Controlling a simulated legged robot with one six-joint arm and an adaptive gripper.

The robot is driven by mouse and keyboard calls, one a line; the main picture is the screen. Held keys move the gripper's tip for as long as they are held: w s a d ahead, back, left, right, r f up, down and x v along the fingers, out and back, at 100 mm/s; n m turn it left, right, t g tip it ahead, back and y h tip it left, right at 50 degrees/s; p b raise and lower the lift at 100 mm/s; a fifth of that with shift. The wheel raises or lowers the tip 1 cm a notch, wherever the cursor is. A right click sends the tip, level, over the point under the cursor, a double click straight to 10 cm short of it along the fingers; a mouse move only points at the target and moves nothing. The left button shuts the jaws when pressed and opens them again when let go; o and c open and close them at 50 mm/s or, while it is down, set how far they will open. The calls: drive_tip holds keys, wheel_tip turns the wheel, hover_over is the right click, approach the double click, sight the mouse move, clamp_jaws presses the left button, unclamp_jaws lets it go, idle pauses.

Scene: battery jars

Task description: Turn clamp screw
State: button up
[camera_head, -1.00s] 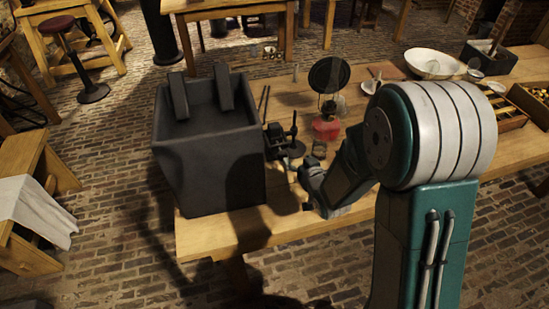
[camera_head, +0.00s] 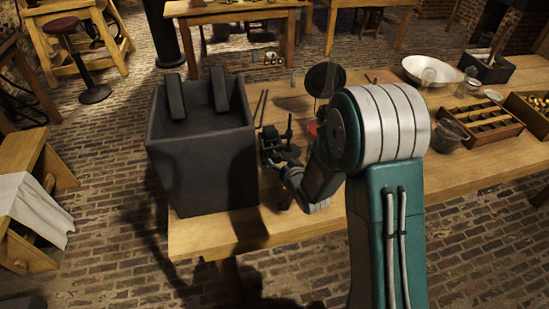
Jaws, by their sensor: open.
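A small black metal device (camera_head: 272,147) with an upright post stands on the wooden table (camera_head: 225,235), just right of the large dark grey jar (camera_head: 203,165). It looks like the clamp, but its screw is too small to make out. My gripper (camera_head: 285,180) is low over the table, just in front of the device and near the jar's right side. It is open. The view does not show clearly whether it touches the device. My arm hides part of the table behind it.
A round black disc (camera_head: 326,79) on a stand is behind my arm, with a partly hidden red object (camera_head: 312,129). A white bowl (camera_head: 432,70), a glass jar (camera_head: 447,136) and a compartmented wooden tray (camera_head: 487,124) stand to the right. The table's front-right stretch is clear.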

sight(280, 159)
drive_tip(key=w, duration=0.1)
drive_tip(key=w+f, duration=0.1)
drive_tip(key=w, duration=0.1)
drive_tip(key=shift+w+a+f, duration=0.15)
drive_tip(key=shift+w+a, duration=0.15)
drive_tip(key=shift+a, duration=0.1)
drive_tip(key=shift+a, duration=0.15)
drive_tip(key=shift+a, duration=0.15)
drive_tip(key=c, duration=0.9)
clamp_jaws()
